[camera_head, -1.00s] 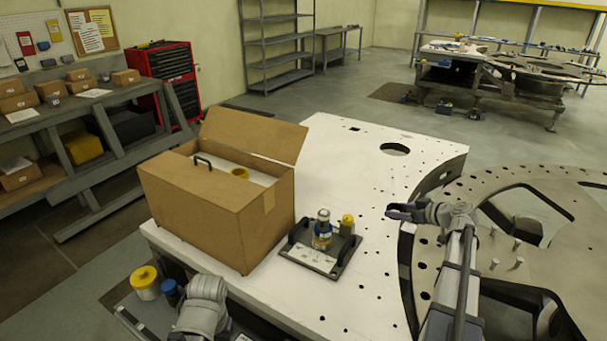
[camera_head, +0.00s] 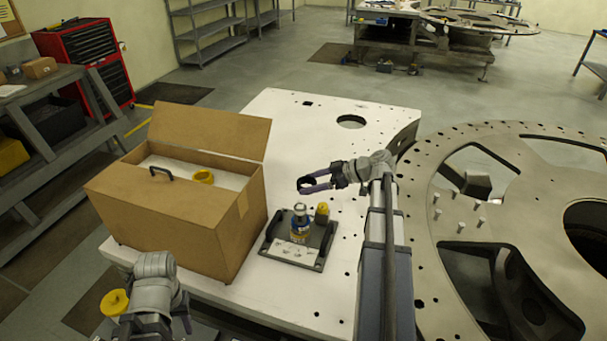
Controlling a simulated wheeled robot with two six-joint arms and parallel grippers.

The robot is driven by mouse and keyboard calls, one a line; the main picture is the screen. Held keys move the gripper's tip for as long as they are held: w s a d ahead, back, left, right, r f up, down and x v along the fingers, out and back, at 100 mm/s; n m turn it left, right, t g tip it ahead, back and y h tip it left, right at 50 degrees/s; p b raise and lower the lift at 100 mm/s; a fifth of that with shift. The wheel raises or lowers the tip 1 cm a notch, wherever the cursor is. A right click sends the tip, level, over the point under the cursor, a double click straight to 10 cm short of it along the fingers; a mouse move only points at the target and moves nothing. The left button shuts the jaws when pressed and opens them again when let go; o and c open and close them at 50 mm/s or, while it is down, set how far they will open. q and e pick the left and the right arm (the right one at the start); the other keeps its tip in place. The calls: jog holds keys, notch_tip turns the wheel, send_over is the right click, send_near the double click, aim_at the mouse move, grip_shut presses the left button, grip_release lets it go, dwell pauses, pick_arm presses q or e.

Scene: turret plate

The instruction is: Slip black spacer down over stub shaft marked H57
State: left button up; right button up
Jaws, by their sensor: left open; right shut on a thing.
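My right gripper (camera_head: 312,184) reaches in over the white table, left of its wrist. It is shut on a small dark ring-like piece, which looks like the black spacer (camera_head: 304,187); the jaws partly hide it. Several short pale stub shafts (camera_head: 461,228) stand upright in a cluster on the round grey turret plate (camera_head: 440,262), well to the right of the gripper. Their markings are too small to read, so I cannot tell which is H57. My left arm shows at the bottom left, but its gripper fingers do not show.
An open cardboard box (camera_head: 222,222) stands on the white table (camera_head: 285,118). A black tray (camera_head: 318,263) with a bottle (camera_head: 300,222) and a yellow-topped container (camera_head: 321,212) sits beside it. The plate has large cutouts. A yellow-lidded tub (camera_head: 114,303) is near my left arm.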

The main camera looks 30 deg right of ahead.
aim_at(305, 215)
jog(key=a, duration=0.1)
jog(key=s+a+r+n, duration=0.1)
jog(key=a+g+y, duration=0.1)
jog(key=shift+s+r+p, duration=0.25)
jog(key=shift+r+p, duration=0.15)
jog(key=shift+s+a+n, duration=0.15)
jog(key=shift+a+n, duration=0.05)
jog(key=shift+n, duration=0.1)
pick_arm(q)
jog(key=shift+r, duration=0.75)
jog(key=shift+f+b, duration=0.2)
jog(key=shift+b, duration=0.1)
pick_arm(e)
jog(key=shift+f, duration=0.25)
pick_arm(q)
notch_tip(305, 215, down, 12)
jog(key=b, duration=1.2)
pick_arm(e)
jog(key=shift+f, duration=5.95)
jog(key=o, duration=1.3)
